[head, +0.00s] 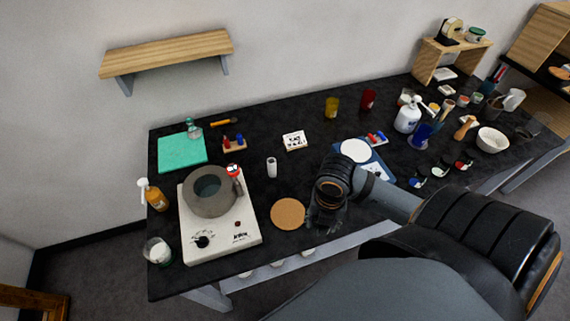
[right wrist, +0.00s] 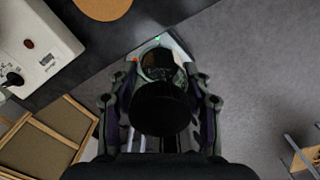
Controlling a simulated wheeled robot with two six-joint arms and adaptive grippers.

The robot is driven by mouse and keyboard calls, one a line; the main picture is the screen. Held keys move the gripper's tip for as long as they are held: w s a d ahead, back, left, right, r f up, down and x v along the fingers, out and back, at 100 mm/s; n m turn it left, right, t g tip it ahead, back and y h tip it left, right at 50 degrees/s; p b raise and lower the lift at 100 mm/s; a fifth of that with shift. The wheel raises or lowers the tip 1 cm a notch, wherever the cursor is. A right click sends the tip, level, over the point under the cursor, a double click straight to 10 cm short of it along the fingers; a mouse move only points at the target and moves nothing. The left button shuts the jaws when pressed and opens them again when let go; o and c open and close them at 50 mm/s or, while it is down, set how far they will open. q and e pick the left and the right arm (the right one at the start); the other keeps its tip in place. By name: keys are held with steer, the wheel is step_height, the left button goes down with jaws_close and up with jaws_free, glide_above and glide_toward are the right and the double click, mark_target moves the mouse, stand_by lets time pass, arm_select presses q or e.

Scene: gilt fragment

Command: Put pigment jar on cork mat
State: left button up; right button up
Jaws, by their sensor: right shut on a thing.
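The cork mat (head: 288,213) is a flat tan disc near the front edge of the black table; part of it shows at the top of the right wrist view (right wrist: 103,6). My right gripper (head: 324,218) is just right of the mat in the head view. In the right wrist view, my right gripper (right wrist: 160,72) is shut on a jar with a round black top (right wrist: 162,108), which looks like the pigment jar. The jar's contents are hard to make out. In the head view the gripper hides it. My left gripper is not in view.
A white hotplate (head: 220,250) with a grey ring-shaped pot (head: 212,205) stands left of the mat. A small white cylinder (head: 271,168) stands behind the mat. A blue tray (head: 375,172) lies behind my right arm. Several small jars (head: 440,170) stand farther right. The mat's top looks clear.

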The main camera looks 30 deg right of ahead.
steer(key=w+f, duration=0.1)
steer(key=w, duration=0.2)
steer(key=b, duration=0.3)
glide_toward(288, 213)
steer(key=s, duration=0.2)
steer(key=shift+s, duration=0.25)
steer(key=shift+w+d+f+p, duration=0.1)
steer(key=shift+w+f+p, duration=0.2)
steer(key=shift+w+f, duration=1)
steer(key=shift+f, duration=0.05)
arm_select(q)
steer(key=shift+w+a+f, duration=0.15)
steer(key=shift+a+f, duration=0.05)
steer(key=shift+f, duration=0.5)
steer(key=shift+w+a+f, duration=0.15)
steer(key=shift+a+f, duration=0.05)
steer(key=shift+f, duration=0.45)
arm_select(e)
steer(key=shift+f, duration=1.65)
steer(key=o, duration=1.3)
steer(key=shift+f, duration=0.1)
steer(key=shift+c, duration=0.2)
